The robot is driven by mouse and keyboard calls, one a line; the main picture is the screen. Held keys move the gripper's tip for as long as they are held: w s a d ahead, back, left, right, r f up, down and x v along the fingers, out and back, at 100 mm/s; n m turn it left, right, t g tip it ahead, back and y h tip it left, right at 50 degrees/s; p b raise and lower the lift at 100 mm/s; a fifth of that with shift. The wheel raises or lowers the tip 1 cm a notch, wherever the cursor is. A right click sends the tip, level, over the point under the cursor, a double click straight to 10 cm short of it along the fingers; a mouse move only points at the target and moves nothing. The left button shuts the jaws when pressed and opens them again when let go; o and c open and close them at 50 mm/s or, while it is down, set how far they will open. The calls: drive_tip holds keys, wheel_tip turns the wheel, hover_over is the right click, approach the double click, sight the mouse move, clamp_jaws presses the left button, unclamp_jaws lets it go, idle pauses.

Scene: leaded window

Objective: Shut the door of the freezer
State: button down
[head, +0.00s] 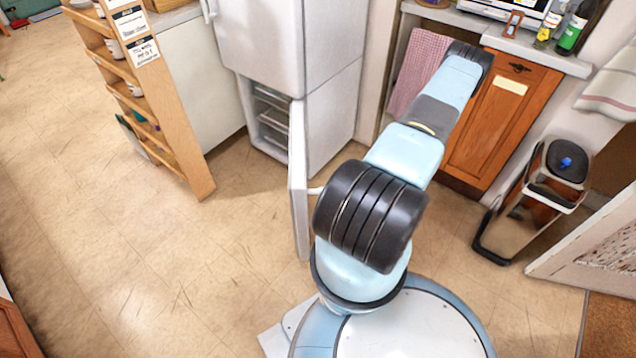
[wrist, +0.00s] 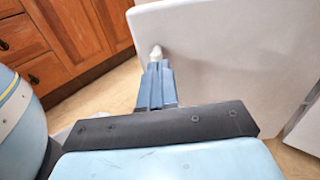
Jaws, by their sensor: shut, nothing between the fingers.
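The white freezer (head: 272,110) is the lower part of a tall fridge-freezer. Its door (head: 299,180) stands wide open, seen nearly edge-on, and drawers show inside the opening. In the wrist view, a broad white panel, the door (wrist: 235,60), fills the upper right. My gripper (wrist: 157,62) is shut and empty, pointing at this panel. A small white piece shows at its tips against the panel; I cannot tell whether it is the fingertips or a handle, or whether they touch. In the head view my arm hides most of the gripper.
A wooden shelf rack (head: 150,95) stands left of the freezer. A wooden cabinet (head: 500,120) with a pink towel (head: 418,70) is behind my arm. A pedal bin (head: 535,200) stands at the right. The floor (head: 150,250) left of the door is clear.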

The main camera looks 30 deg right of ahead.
drive_tip(key=x, duration=1.4)
drive_tip(key=shift+f, duration=0.25)
